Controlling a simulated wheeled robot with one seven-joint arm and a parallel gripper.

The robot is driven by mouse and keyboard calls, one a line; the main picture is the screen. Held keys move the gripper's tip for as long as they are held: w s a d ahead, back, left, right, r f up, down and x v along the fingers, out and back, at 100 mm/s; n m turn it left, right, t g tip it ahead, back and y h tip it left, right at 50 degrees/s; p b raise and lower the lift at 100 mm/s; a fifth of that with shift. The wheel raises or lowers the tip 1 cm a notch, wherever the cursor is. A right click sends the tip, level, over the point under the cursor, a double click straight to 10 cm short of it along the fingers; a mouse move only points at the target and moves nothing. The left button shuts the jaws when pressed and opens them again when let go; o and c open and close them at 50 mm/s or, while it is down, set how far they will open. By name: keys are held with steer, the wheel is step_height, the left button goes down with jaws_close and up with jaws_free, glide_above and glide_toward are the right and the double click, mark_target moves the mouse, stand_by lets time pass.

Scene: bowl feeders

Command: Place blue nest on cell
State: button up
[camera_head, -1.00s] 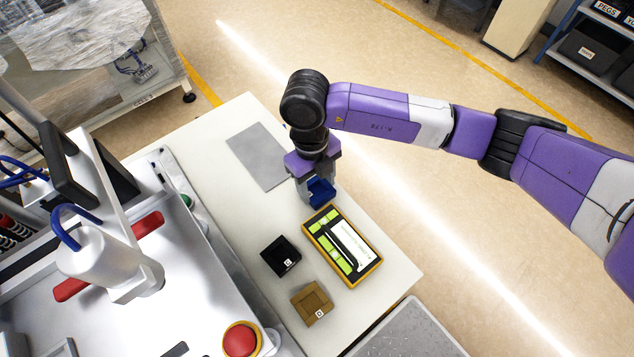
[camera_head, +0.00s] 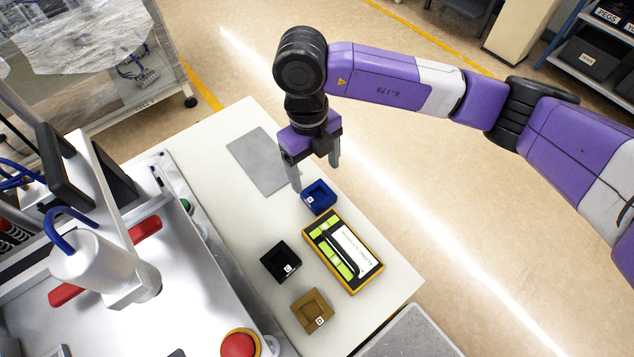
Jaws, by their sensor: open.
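The blue nest (camera_head: 320,198) is a small square block with a recess and a white label. It stands on the white table, just above the yellow-edged tray in the picture. My gripper (camera_head: 316,180) is open and empty above the nest, its two fingers apart and pointing down. The fingers look clear of the nest. Which surface the task calls the cell is not certain; a flat grey plate (camera_head: 258,160) lies on the table to the upper left of the nest, and a silver machine deck (camera_head: 190,318) stands at the left.
A black nest (camera_head: 279,262) and a brown nest (camera_head: 312,311) stand on the table (camera_head: 222,197). The yellow-edged tray (camera_head: 379,268) holds green pieces and a white card. A white machine head (camera_head: 95,262) and a red button (camera_head: 238,345) are at the left.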

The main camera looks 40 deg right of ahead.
steer(key=shift+w+r, duration=0.15)
steer(key=shift+r, duration=1)
steer(key=shift+w+r, duration=0.15)
steer(key=shift+r, duration=1)
